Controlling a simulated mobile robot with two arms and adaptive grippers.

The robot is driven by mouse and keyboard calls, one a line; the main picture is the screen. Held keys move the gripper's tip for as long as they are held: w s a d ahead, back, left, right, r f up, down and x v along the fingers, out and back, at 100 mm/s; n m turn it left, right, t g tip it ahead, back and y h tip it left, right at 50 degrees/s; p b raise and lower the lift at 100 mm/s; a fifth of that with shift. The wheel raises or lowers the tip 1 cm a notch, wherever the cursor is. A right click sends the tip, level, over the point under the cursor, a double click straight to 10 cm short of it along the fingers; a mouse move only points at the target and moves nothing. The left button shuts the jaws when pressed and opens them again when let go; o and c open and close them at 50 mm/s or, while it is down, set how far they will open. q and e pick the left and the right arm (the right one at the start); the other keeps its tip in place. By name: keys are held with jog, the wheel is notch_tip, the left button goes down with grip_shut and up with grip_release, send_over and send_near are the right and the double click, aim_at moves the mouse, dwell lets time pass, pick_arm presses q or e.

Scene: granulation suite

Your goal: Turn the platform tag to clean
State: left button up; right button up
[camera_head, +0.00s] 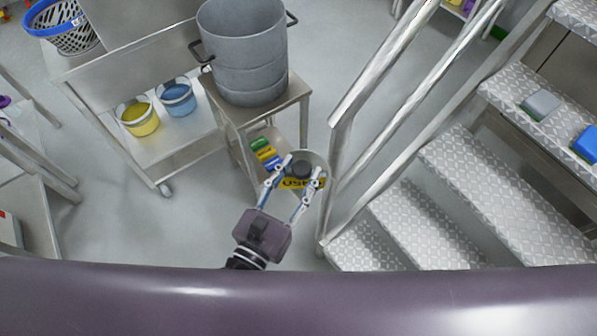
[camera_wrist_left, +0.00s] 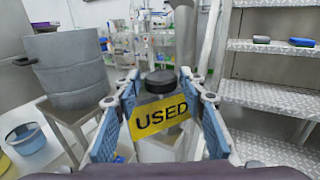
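The platform tag (camera_head: 296,184) is a yellow plate with black lettering, beside the foot of the stair handrail. In the left wrist view the tag (camera_wrist_left: 160,117) faces me, slightly tilted, and reads USED. A round black knob (camera_head: 301,169) sits on top of it; it also shows in the left wrist view (camera_wrist_left: 160,82). My left gripper (camera_head: 302,167) is open, its fingers on either side of the knob and tag. In the left wrist view, gaps show between the fingers and the knob. My right gripper is not in view.
Metal steps with a handrail (camera_head: 385,80) rise close on the right. A grey drum (camera_head: 243,55) stands on a steel stand to the left of the tag. A cart with a yellow bucket (camera_head: 138,117) and a blue bucket (camera_head: 177,97) is farther left. Open floor lies at lower left.

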pick_arm(q)
jog(key=shift+o, duration=0.6)
jog(key=shift+s, duration=0.1)
jog(key=v, duration=1.1)
jog(key=shift+s+a, duration=0.2)
jog(key=shift+s, duration=0.15)
